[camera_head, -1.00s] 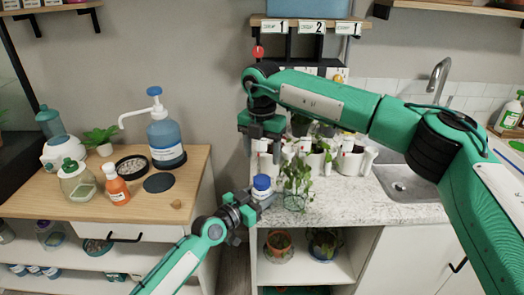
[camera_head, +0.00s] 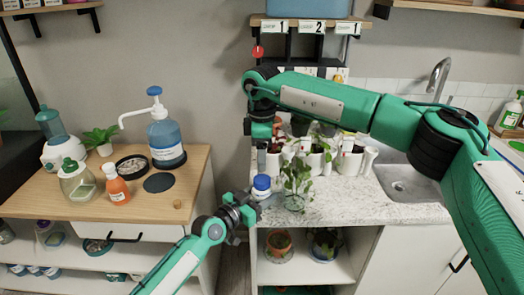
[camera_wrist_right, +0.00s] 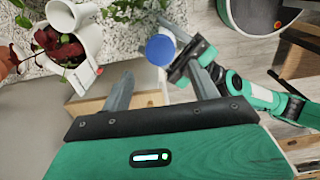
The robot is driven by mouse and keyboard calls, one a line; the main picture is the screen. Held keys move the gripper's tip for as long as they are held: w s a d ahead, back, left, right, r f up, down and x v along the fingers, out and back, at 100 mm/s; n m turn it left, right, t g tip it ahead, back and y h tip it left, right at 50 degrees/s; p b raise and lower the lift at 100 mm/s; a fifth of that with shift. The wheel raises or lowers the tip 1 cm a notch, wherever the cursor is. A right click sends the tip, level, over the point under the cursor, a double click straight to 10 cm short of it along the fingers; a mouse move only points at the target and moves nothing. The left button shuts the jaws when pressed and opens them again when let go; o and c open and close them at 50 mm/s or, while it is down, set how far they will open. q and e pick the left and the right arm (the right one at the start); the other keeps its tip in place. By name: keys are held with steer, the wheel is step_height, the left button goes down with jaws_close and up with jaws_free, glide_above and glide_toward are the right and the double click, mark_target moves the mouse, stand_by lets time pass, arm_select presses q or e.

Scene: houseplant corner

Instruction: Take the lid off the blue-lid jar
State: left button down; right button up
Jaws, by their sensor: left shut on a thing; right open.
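The blue-lid jar (camera_head: 262,195) is a small clear jar at the front left edge of the speckled counter, with its blue lid (camera_head: 261,182) on top. My left gripper (camera_head: 250,206) is shut on the jar's body from the left. My right gripper (camera_head: 262,160) is above the jar, pointing down, open and empty. In its wrist view the fingers (camera_wrist_right: 160,77) are apart, and the lid lies beyond the tips, not between them.
A green plant in a glass (camera_head: 296,190) stands just right of the jar. White pots (camera_head: 350,162) with plants stand behind it. The wooden table (camera_head: 130,212) at the left bears bottles and a pump jug (camera_head: 166,140). The counter's front right (camera_head: 375,205) is clear.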

mark_target(262, 179)
step_height(262, 179, down, 7)
steer(key=shift+f, duration=0.2)
stand_by(0.3)
steer(key=c, duration=1)
steer(key=shift+c, duration=0.2)
